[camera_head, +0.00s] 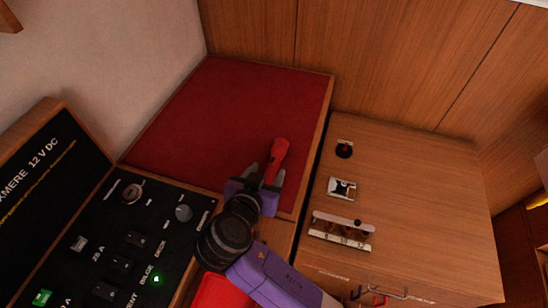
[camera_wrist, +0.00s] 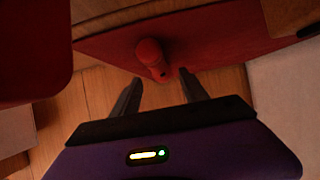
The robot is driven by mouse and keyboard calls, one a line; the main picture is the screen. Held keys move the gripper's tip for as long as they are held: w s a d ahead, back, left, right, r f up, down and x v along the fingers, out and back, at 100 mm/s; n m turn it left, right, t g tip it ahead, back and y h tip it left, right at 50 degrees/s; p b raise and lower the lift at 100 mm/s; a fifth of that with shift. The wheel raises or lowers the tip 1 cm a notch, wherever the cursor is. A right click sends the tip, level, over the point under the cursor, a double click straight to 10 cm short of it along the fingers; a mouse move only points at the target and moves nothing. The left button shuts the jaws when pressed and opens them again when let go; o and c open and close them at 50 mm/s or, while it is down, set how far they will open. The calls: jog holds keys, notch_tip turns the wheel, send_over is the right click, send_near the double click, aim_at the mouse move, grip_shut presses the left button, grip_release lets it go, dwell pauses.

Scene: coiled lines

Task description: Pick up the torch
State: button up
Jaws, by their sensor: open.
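The torch (camera_head: 279,155) is a red cylinder with a rounded, wider end, on the dark red panel (camera_head: 215,115) near its right edge. My gripper (camera_head: 264,175) is open, with one finger on each side of the torch's lower end in the head view. In the wrist view the torch (camera_wrist: 150,52) is just past the fingertips (camera_wrist: 159,77), roughly between them. The jaws are not closed on it. The torch's near end is partly hidden by my gripper in the head view.
A black switch panel (camera_head: 120,235) with knobs and lit switches is at the left. A wooden cabinet top (camera_head: 420,190) with small fittings (camera_head: 342,230) is at the right. A bright red thing (camera_head: 218,292) shows below my wrist. The red panel's left part is clear.

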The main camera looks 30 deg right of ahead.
aim_at(272, 165)
jog(key=shift+p+x, duration=0.5)
jog(key=shift+x, duration=1.75)
grip_shut()
